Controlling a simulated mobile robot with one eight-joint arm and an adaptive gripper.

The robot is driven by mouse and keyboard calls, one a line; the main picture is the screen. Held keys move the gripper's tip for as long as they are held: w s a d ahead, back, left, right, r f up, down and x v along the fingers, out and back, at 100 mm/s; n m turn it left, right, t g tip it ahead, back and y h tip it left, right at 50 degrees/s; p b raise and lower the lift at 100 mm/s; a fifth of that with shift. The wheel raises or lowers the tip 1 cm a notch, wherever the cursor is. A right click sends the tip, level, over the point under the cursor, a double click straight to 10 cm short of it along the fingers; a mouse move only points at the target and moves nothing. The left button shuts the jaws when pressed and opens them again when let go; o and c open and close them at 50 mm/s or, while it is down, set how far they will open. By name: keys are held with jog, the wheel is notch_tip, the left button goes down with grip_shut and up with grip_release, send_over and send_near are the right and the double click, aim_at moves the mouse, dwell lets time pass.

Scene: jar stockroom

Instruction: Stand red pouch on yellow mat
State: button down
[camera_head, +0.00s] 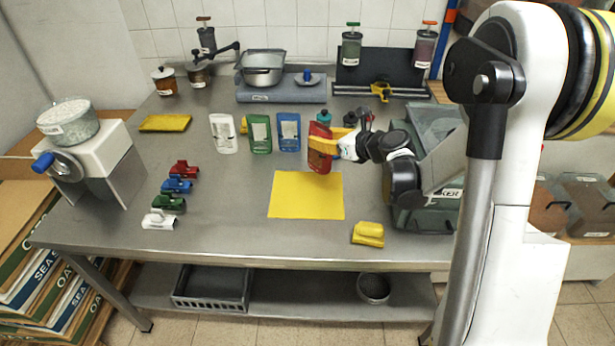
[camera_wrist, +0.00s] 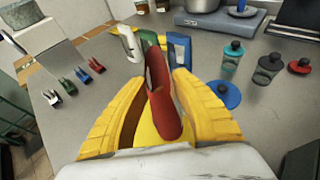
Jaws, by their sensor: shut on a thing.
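The red pouch (camera_head: 320,149) is in my gripper (camera_head: 336,146), held roughly upright at the back right edge of the yellow mat. In the head view the mat (camera_head: 305,197) lies flat and bare on the table. In the wrist view the red pouch (camera_wrist: 160,95) stands between the two yellow fingers (camera_wrist: 160,112), which are shut on it. Part of the mat (camera_wrist: 148,132) shows beneath the pouch there. I cannot tell whether the pouch's base touches anything.
White (camera_head: 223,133), green (camera_head: 260,134) and blue (camera_head: 289,132) pouches stand in a row behind the mat. Several coloured clips (camera_head: 178,185) lie to the left. A yellow cloth (camera_head: 368,234) lies front right. A large clear bin (camera_head: 432,215) stands right.

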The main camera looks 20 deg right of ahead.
jog(key=s+a+f+b, duration=0.2)
jog(key=a+f+b, duration=0.2)
jog(key=f, duration=0.3)
jog(key=shift+s+a, duration=0.25)
jog(key=shift+s, duration=0.05)
jog(key=shift+f, duration=0.2)
jog(key=c, duration=1.1)
grip_release()
jog(key=shift+c, duration=0.2)
jog(key=shift+r, duration=0.1)
